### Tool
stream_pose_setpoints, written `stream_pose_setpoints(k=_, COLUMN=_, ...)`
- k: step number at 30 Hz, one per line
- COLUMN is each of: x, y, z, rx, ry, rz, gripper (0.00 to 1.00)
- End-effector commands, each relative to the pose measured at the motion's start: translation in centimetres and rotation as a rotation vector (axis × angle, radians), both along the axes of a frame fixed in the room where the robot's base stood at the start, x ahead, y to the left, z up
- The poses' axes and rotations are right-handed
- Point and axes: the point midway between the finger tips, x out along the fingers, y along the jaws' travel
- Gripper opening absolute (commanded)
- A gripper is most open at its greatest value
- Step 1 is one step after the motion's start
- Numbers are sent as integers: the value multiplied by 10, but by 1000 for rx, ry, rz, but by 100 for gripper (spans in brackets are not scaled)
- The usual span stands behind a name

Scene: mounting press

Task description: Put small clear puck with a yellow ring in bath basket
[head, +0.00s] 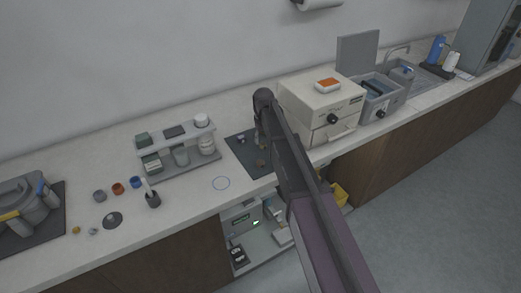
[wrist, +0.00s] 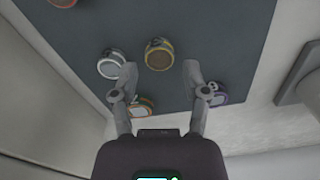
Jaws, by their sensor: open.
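In the wrist view, a small round puck with a yellow ring and a greyish clear face (wrist: 159,54) lies on the dark mat (wrist: 215,30). My gripper (wrist: 160,70) is open, its two fingertips on either side of that puck in the picture; the height gap is unclear. Another puck with an orange-yellow ring and pale face (wrist: 141,105) lies nearer the gripper body, partly hidden. In the head view, my arm covers much of the mat (head: 238,146). The bath (head: 391,101) stands farther right with its lid raised; a dark basket (head: 373,87) seems to sit in it.
A silver-ringed puck (wrist: 111,66) lies close to the left fingertip, and a purple-ringed one (wrist: 218,97) is beside the right finger. A cream machine (head: 305,93) stands between the mat and the bath. A small rack (head: 180,165) stands left of the mat.

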Motion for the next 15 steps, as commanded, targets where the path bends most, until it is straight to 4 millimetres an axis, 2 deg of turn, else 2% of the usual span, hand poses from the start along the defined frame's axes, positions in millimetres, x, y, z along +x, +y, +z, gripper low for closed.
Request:
stream_pose_setpoints(k=1, x=0, y=0, z=-8, rx=0, ry=0, rz=0, gripper=59)
stream_pose_setpoints(k=6, x=0, y=0, z=-20, rx=0, ry=0, rz=0, gripper=59)
stream_pose_setpoints(k=15, x=0, y=0, z=-27, rx=0, ry=0, rz=0, gripper=59)
